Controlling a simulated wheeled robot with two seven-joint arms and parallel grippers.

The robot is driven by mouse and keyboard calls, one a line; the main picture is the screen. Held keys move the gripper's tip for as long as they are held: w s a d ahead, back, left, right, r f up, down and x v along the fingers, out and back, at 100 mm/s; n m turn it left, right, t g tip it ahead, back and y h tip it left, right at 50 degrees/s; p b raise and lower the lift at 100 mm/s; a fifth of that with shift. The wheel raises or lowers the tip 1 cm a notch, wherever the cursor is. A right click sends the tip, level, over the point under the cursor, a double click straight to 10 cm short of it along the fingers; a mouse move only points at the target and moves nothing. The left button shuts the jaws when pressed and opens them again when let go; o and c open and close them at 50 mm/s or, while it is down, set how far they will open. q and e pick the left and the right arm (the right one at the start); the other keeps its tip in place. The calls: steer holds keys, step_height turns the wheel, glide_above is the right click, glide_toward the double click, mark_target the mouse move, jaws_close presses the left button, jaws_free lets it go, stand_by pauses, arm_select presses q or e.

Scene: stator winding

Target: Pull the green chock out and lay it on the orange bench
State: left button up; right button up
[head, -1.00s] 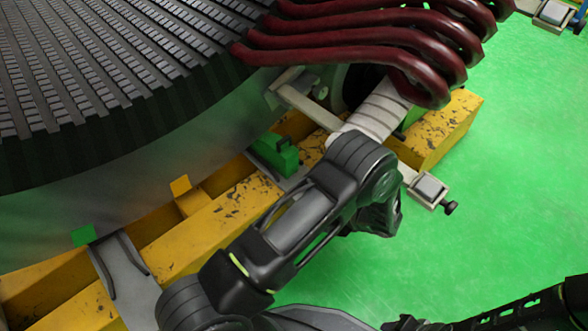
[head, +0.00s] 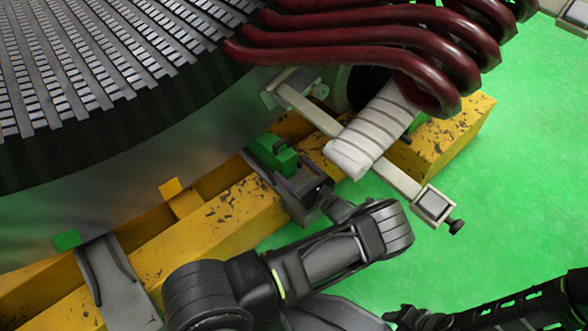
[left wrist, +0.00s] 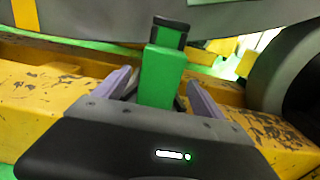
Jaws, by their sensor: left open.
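The green chock (head: 272,152) sits at the foot of the big grey stator drum, by a gap in the yellow beam. It stands upright in the left wrist view (left wrist: 160,75), with a dark block on top. My left gripper (head: 297,178) is open, just in front of the chock. In the left wrist view its two fingers stand apart on either side of the chock's lower part; I cannot tell whether they touch it. What seems to be my right gripper (head: 412,318) is a dark shape at the bottom edge, its fingers unclear. I see no separate orange bench.
The worn yellow beam (head: 225,205) runs under the drum (head: 110,180). Dark red coils (head: 400,50) and a white-wrapped bar (head: 372,130) overhang right of the chock, above a pale clamp arm (head: 432,203). Another green piece (head: 67,240) is at left.

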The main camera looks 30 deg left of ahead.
mark_target(278, 156)
arm_select(q)
steer(key=b+x, duration=0.2)
steer(key=x, duration=0.4)
steer(key=shift+a+f, duration=0.15)
steer(key=shift+a, duration=0.25)
steer(key=shift+w+a, duration=0.25)
steer(key=shift+a, duration=0.2)
jaws_close()
stand_by(0.3)
